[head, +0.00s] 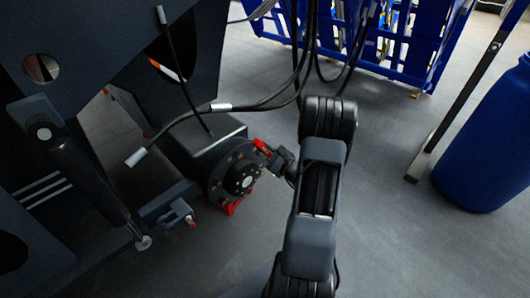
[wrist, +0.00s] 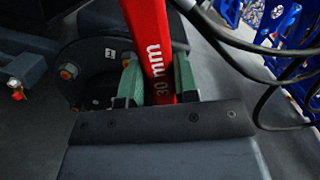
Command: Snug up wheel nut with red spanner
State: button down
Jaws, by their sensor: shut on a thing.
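The red spanner (wrist: 157,50), marked "30 mm", is clamped between the green pads of my gripper (wrist: 158,82). Its shaft runs up out of the top of the wrist view, so its far end is hidden there. In the head view my gripper (head: 277,160) is at the right of the dark round wheel hub (head: 243,181), with a red part of the spanner (head: 261,146) at the hub's upper right edge. The hub also shows in the wrist view (wrist: 92,56), with a "1" label and several coppery nuts (wrist: 68,72). I cannot tell whether the spanner is on a nut.
Dark chassis panels (head: 100,45) fill the left. Black hoses (head: 272,103) hang above the hub. A red part (head: 232,207) shows below the hub.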

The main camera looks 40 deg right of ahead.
jog(key=shift+a+r, duration=0.1)
jog(key=shift+f+b+x, duration=0.2)
jog(key=shift+b+x, duration=0.35)
jog(key=shift+x, duration=1.8)
jog(key=shift+w+b, duration=0.3)
jog(key=shift+w, duration=0.05)
jog(key=shift+b+x, duration=0.35)
jog(key=shift+x, duration=0.8)
jog(key=shift+w+f, duration=0.1)
jog(key=shift+f, duration=0.05)
jog(key=shift+w+d+r+m+p, duration=0.15)
jog(key=shift+d+r+m+p, duration=0.25)
jog(key=shift+d+m, duration=0.25)
jog(key=shift+w+d+r+m+p, duration=0.1)
jog(key=shift+d+r+m+p, duration=0.15)
jog(key=shift+d+m+p, duration=0.35)
jog(key=shift+d, duration=0.1)
